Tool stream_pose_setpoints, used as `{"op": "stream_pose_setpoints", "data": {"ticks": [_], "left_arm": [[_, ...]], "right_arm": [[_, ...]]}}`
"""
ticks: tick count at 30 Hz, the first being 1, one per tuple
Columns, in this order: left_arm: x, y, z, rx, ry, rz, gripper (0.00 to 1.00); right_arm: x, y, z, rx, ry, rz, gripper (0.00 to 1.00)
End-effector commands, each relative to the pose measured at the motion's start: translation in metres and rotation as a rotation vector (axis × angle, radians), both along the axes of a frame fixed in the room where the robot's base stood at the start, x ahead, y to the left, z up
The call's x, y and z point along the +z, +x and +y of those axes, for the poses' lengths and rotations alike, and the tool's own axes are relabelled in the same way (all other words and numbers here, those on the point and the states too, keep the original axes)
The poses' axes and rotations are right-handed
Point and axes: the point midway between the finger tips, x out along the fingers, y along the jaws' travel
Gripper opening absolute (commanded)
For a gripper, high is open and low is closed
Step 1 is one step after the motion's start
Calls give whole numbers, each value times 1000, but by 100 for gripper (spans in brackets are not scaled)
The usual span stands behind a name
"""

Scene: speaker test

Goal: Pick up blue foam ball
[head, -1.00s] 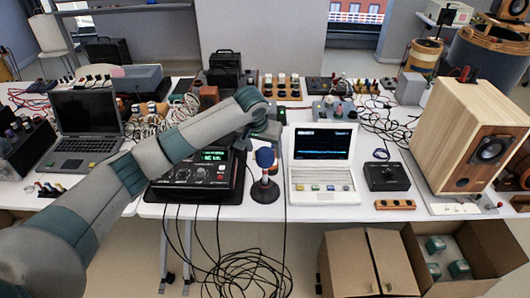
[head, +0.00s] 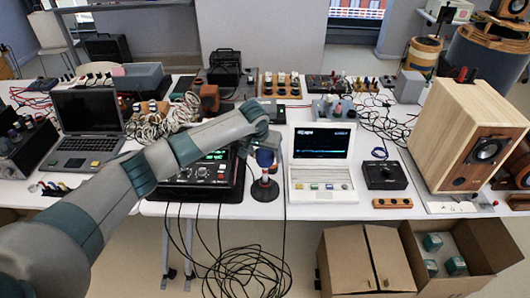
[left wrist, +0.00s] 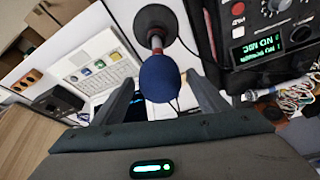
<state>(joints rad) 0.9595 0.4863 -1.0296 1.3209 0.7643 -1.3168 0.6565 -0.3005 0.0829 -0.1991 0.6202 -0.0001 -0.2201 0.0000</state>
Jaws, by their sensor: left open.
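The blue foam ball (head: 265,158) sits on top of a short upright stand with a white and red stem and a round dark base (head: 265,191), at the table's front edge. In the left wrist view, the ball (left wrist: 160,80) shows between the two grey fingers of my left gripper (left wrist: 158,92). That gripper is open, with a finger on either side of the ball. I cannot tell whether either finger touches it. In the head view, my left gripper (head: 269,145) is right at the ball and hides part of it. My right gripper is not in view.
A black device with a green display (head: 205,180) stands close to the left of the stand, and a white laptop (head: 321,160) close to the right. A wooden speaker (head: 450,130) stands farther right.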

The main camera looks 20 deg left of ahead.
Motion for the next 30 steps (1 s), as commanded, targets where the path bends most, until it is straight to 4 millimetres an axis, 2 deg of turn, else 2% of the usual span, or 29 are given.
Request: {"op": "stream_pose_setpoints", "data": {"ticks": [6,18,19,24,30], "left_arm": [[-9,4,0,0,1,-1,68],[-9,3,0,0,0,-1,68],[-9,3,0,0,0,-1,65],[-9,3,0,0,0,-1,26],[-9,3,0,1,0,-1,25]], "right_arm": [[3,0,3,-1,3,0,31],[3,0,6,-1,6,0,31],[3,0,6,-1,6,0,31],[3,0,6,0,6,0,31],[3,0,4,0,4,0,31]]}}
